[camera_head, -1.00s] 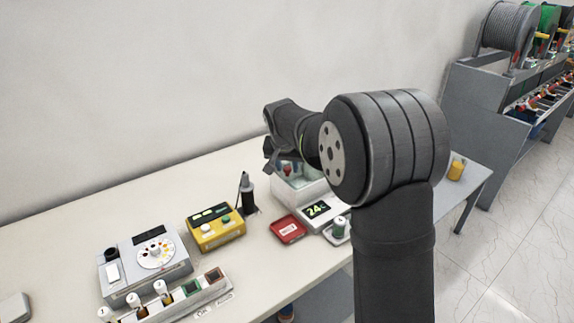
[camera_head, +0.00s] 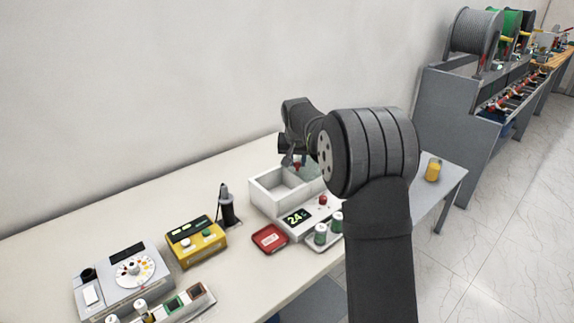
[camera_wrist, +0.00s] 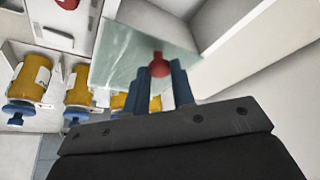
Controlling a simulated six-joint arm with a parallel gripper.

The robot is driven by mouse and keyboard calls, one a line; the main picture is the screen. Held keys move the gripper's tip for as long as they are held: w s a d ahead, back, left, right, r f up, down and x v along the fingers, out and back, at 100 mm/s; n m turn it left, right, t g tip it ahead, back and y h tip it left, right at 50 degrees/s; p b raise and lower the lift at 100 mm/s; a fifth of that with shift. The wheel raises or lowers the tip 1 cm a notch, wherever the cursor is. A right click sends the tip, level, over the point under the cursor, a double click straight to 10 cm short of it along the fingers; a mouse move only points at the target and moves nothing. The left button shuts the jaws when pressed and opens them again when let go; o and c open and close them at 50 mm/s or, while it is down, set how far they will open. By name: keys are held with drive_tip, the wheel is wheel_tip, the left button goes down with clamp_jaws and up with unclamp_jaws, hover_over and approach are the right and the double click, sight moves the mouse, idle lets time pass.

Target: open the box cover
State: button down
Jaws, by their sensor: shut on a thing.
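The white box (camera_head: 263,195) stands on the bench with much of its top open and its inside showing; it also fills the upper right of the wrist view (camera_wrist: 240,65). Its cover is a clear greenish plate (camera_wrist: 115,60) with a red knob (camera_wrist: 159,66). My gripper (camera_wrist: 160,80) has its blue fingers shut on this knob. In the head view the cover (camera_head: 308,171) hangs at the right side of the box, partly hidden by my arm. The wrist view shows the plate beside the box opening. Whether the plate touches the rim cannot be told.
In front of the box are a display unit (camera_head: 297,219), a red tray (camera_head: 269,238) and green spools (camera_head: 320,233). A yellow unit (camera_head: 196,243) and a black tool (camera_head: 227,208) stand left. Amber bottles (camera_wrist: 78,90) lie below the cover in the wrist view. The bench's back left is clear.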

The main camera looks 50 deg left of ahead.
drive_tip(key=c, duration=1.2)
unclamp_jaws()
drive_tip(key=shift+c, duration=0.2)
drive_tip(key=v, duration=1.7)
drive_tip(key=shift+r, duration=0.25)
drive_tip(key=shift+f, duration=0.1)
drive_tip(key=x, duration=1.7)
drive_tip(key=shift+f, duration=0.15)
drive_tip(key=shift+s, duration=0.1)
